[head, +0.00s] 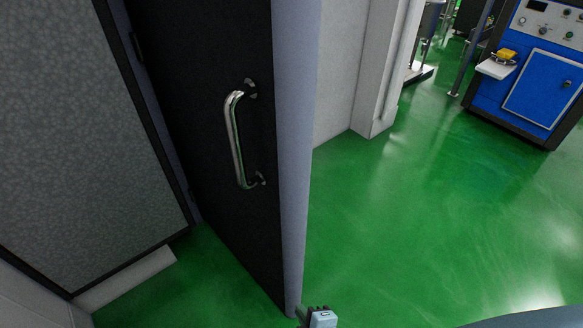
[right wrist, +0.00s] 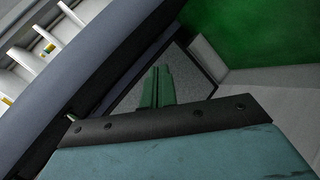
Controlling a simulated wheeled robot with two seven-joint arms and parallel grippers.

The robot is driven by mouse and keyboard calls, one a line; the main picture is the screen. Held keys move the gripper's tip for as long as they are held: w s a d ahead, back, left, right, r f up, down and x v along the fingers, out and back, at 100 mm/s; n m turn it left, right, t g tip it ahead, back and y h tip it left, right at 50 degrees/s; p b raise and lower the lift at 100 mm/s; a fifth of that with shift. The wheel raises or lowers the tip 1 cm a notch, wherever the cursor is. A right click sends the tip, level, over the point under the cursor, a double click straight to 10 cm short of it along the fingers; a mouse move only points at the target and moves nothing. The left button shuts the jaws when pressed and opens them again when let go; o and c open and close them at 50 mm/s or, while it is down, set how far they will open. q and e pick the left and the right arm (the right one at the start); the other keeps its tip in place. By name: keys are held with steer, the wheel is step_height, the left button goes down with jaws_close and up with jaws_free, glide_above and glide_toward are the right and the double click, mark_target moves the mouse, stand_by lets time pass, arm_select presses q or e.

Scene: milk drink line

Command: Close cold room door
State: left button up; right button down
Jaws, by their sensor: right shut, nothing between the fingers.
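The cold room door (head: 220,130) stands open on the left of the head view. Its dark face carries an upright chrome bar handle (head: 236,140), and its thick free edge (head: 294,150) is pale grey-blue. My right gripper (head: 318,315) shows only in small part at the bottom of the head view, beside the lower end of that edge. In the right wrist view its green fingers (right wrist: 157,87) are together with nothing between them. A long grey-blue edge with a dark band (right wrist: 110,60) runs close on their left; contact cannot be told. My left gripper is not in view.
A grey speckled panel (head: 85,130) stands left of the door. A white wall (head: 340,70) is behind it. A blue control cabinet (head: 535,75) stands at the upper right. The green floor (head: 430,210) between is clear. White shelf-like parts (right wrist: 40,50) show in the right wrist view.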

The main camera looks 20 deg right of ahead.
steer(key=w+a+r+n+t, duration=0.1)
steer(key=w+r+n+t, duration=0.2)
steer(key=r, duration=1.2)
steer(key=t+h+p, duration=0.1)
steer(key=t+h, duration=0.1)
steer(key=t, duration=0.2)
glide_toward(286, 160)
steer(key=s+a, duration=0.3)
steer(key=s, duration=0.4)
steer(key=shift+n+y, duration=0.4)
steer(key=w+d+p, duration=0.1)
steer(key=w, duration=0.3)
steer(key=w+p, duration=0.2)
steer(key=w, duration=0.2)
steer(key=w+d+p, duration=0.1)
steer(key=w+p, duration=0.1)
steer(key=w, duration=0.2)
steer(key=shift+w+d, duration=0.2)
steer(key=shift+d, duration=0.1)
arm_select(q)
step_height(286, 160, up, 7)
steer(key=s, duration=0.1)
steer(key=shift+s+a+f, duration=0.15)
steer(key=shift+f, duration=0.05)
arm_select(e)
steer(key=shift+w+d, duration=0.25)
steer(key=shift+w+d+f, duration=0.1)
